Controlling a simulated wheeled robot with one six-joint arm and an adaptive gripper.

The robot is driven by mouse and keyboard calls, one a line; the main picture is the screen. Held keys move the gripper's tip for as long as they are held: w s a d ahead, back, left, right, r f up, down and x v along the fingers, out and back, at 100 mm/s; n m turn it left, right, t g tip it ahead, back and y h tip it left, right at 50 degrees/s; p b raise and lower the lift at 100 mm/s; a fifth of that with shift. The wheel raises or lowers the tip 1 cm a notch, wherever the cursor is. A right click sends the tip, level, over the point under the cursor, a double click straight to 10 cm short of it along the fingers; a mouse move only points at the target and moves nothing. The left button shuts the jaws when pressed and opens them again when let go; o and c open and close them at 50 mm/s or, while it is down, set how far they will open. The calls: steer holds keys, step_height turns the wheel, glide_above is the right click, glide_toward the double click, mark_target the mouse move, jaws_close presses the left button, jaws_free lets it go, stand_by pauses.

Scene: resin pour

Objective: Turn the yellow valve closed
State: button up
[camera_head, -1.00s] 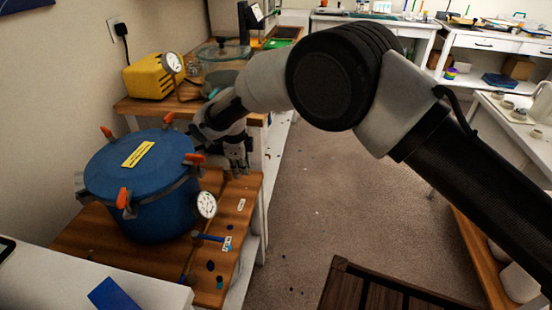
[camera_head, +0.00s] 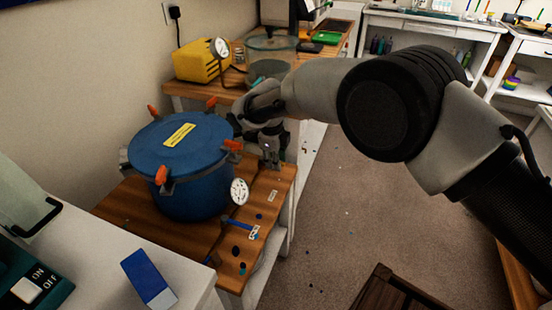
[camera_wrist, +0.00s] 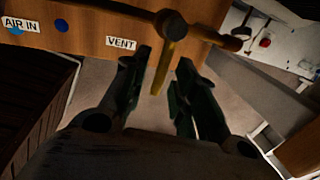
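The yellow valve (camera_wrist: 163,68) shows in the wrist view by the VENT label, its lever pointing down in the picture from a dark pivot. My gripper (camera_wrist: 164,72) is open, one finger on each side of the lever. In the head view my gripper (camera_head: 270,155) is low over the wooden bench, right of the blue pot (camera_head: 190,195). The yellow valve cannot be made out there behind my gripper.
The pot has orange clamps, a gauge (camera_head: 239,191) and a blue-handled valve (camera_head: 237,225) near its front. A yellow pump (camera_head: 200,62) and a clear chamber (camera_head: 270,60) stand on the shelf behind. Open floor (camera_head: 345,200) lies right of the bench.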

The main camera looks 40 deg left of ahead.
step_height(320, 180, up, 12)
steer(key=s, duration=0.2)
steer(key=shift+d, duration=0.35)
steer(key=shift+s+f, duration=0.1)
steer(key=shift+f, duration=0.05)
stand_by(0.4)
